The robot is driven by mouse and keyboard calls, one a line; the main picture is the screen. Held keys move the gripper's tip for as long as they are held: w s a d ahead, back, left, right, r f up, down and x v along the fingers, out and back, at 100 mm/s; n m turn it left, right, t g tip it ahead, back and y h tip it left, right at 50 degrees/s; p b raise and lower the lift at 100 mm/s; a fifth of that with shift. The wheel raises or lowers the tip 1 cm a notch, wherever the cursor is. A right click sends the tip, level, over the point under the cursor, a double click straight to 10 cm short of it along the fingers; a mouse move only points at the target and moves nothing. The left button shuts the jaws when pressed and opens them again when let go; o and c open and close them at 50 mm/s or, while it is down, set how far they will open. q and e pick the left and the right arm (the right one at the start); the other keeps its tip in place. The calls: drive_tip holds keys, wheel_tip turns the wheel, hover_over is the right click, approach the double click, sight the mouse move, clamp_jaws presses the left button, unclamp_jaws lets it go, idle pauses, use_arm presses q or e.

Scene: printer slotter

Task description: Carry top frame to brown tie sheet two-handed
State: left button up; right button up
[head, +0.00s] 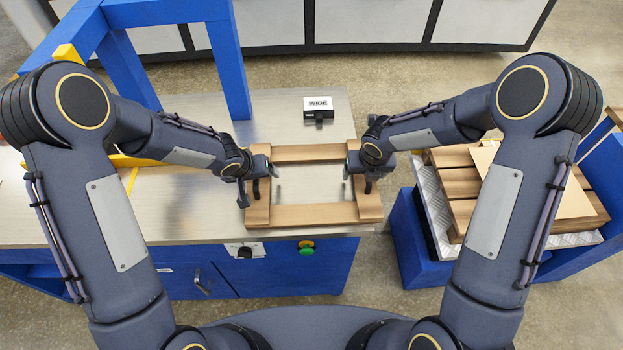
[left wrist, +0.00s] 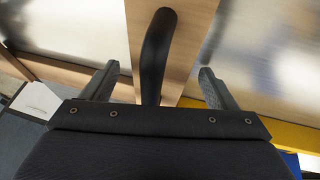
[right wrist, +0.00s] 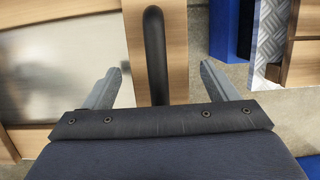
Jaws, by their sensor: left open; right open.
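The top frame (head: 305,215) is an open rectangle of light wood lying flat on the metal table. It has a black bar handle on each short side. The left handle (left wrist: 156,50) lies between the spread fingers of my left gripper (left wrist: 160,72), with gaps on both sides. The right handle (right wrist: 155,50) lies likewise between the spread fingers of my right gripper (right wrist: 165,65). Both grippers are open and hold nothing. A plain tan-brown sheet (head: 540,180), apparently the tie sheet, lies on a wooden stack at the right. My right arm partly hides that stack.
The stack of wooden boards (head: 457,184) rests on a metal plate in a blue holder (head: 415,245), across a floor gap from the table (head: 190,215). A box marked WIDE (head: 317,104) stands behind the frame. A blue gantry (head: 234,75) rises at the back left.

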use_arm(q)
drive_tip(key=shift+c, duration=0.2)
use_arm(e)
drive_tip(key=shift+c, duration=0.3)
use_arm(q)
drive_tip(key=c, duration=1.1)
use_arm(e)
drive_tip(key=c, duration=1.1)
drive_tip(key=shift+r, duration=0.1)
use_arm(q)
drive_tip(key=shift+r, duration=0.1)
